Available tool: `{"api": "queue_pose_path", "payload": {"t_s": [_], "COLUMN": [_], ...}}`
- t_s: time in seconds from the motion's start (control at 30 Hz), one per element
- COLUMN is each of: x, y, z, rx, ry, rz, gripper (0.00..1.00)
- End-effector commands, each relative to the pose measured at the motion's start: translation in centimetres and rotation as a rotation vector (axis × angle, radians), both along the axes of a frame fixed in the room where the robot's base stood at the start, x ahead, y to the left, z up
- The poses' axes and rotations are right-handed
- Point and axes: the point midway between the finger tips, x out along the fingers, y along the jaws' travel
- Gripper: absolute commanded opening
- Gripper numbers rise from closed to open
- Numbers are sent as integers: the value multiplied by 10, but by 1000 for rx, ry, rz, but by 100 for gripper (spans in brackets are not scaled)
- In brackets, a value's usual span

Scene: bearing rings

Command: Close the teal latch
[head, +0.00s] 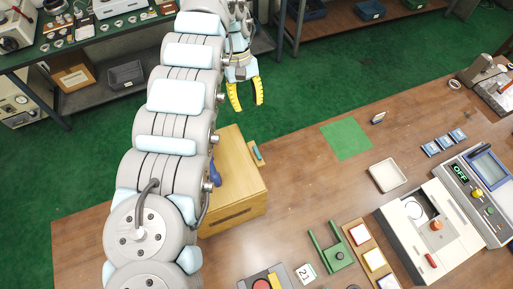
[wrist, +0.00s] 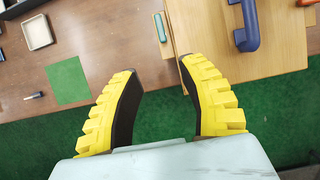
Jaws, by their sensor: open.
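A light wooden box (head: 236,205) stands on the brown table, and it fills the upper right of the wrist view (wrist: 280,58). The small teal latch (head: 258,152) is at the box's right edge, sticking up at an angle. In the wrist view the teal latch (wrist: 159,27) shows at the box's left edge. A dark blue handle (head: 215,172) is on the box, partly hidden by my arm in the head view. My gripper (head: 248,104) is open and empty, with yellow ribbed fingers, beyond the box and apart from the latch. In the wrist view my gripper (wrist: 157,68) points toward the latch.
A green mat (head: 346,139) and a pale tray (head: 388,175) lie right of the box. Table between box and mat is clear.

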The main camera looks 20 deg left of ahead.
Motion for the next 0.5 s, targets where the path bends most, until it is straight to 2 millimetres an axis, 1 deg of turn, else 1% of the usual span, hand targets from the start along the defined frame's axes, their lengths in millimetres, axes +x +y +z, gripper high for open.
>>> {"api": "queue_pose_path", "payload": {"t_s": [0.17, 0.5], "x": [-4, -10], "y": [0, -9], "z": [-4, -29], "rx": [1, -1], "ry": [9, 5], "rz": [1, 1], "gripper": [41, 41]}}
